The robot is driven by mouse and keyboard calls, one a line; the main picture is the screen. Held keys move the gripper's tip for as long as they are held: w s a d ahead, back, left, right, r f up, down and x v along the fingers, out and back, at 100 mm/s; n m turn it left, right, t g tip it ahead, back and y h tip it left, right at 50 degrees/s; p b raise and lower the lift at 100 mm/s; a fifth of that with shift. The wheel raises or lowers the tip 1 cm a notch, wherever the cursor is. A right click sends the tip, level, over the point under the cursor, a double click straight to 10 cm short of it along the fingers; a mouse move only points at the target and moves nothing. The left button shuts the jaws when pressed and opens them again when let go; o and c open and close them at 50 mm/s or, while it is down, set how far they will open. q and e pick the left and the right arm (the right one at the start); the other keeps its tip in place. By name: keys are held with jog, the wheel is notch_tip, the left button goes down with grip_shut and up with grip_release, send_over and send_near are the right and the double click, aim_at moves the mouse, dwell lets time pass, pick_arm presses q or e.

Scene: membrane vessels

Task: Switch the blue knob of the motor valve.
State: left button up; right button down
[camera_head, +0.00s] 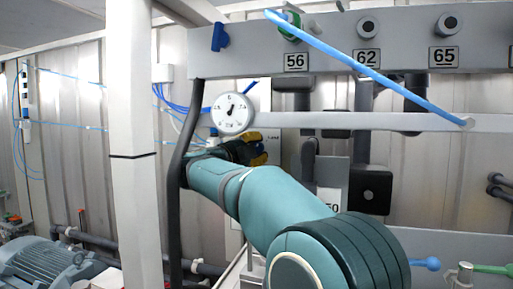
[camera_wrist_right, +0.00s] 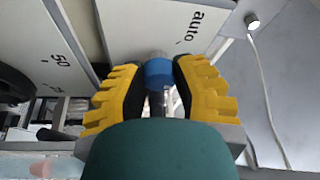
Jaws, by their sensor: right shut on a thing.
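The blue knob (camera_wrist_right: 158,74) shows in the right wrist view, in front of a pale panel (camera_wrist_right: 150,30) printed "auto". My right gripper (camera_wrist_right: 160,82), with black fingers and yellow ridged pads, is shut on the blue knob, one finger on each side of it. In the head view my right arm reaches up and left, and the right gripper (camera_head: 258,150) is at the panel just below the round gauge. The knob is hidden there behind the gripper and arm. My left gripper is in neither view.
A white round gauge (camera_head: 232,113) sits just above the gripper. A grey beam (camera_head: 330,40) with plates 56, 62 and 65 and a slanting blue rod (camera_head: 350,62) run above. A white post (camera_head: 135,150) and dark pipe stand left. A motor (camera_head: 45,265) is at lower left.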

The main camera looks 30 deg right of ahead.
jog(key=m+y, duration=0.1)
jog(key=m, duration=0.1)
jog(key=m+g+y, duration=0.1)
jog(key=m, duration=0.2)
jog(key=shift+d+r+p, duration=0.1)
jog(key=shift+r+p, duration=0.05)
jog(key=shift+p, duration=0.15)
jog(key=shift+m, duration=0.3)
jog(key=c, duration=0.7)
grip_release()
